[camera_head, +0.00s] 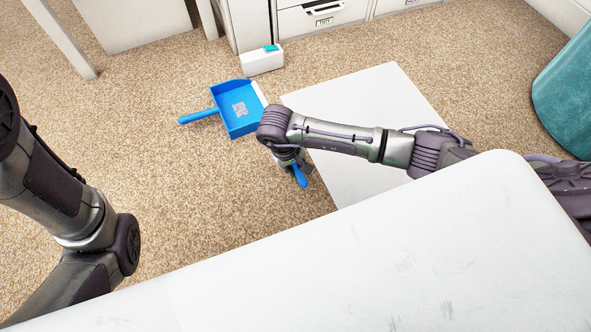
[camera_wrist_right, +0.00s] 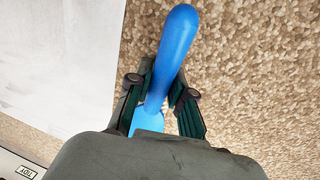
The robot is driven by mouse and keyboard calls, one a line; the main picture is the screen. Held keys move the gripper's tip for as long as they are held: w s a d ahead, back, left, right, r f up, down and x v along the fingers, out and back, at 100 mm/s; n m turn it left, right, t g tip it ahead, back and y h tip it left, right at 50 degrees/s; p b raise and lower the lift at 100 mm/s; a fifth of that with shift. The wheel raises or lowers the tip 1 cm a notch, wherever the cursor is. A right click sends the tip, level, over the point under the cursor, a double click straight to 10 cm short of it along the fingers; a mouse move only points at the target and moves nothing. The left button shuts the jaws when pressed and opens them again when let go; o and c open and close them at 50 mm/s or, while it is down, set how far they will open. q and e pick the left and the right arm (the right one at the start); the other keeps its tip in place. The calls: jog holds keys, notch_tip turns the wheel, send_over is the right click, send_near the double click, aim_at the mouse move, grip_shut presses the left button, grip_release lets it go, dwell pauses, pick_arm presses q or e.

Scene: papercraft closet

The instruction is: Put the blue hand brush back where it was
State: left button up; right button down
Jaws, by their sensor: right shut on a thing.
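The blue hand brush (camera_head: 299,175) shows only in part below my right wrist in the head view. My right gripper (camera_wrist_right: 161,92) is shut on its handle. In the right wrist view the blue handle (camera_wrist_right: 175,45) passes between the two fingers, and the brush's lower part is hidden behind my wrist. A blue dustpan (camera_head: 238,119) with a patterned square label lies on the carpet, left of my right gripper and apart from it. My left arm comes in at the left edge of the head view, but its gripper is out of view.
A white panel (camera_head: 365,95) lies beyond my right forearm. A small white box (camera_head: 262,61) with a blue patch stands behind the dustpan. White drawers (camera_head: 322,14) stand at the back, and a teal round seat (camera_head: 570,95) at the right. Carpet left of the dustpan is clear.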

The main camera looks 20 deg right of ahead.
jog(key=shift+f, duration=0.15)
jog(key=c, duration=1)
grip_release()
jog(key=shift+c, duration=0.2)
jog(key=p+v, duration=0.9)
jog(key=v, duration=0.3)
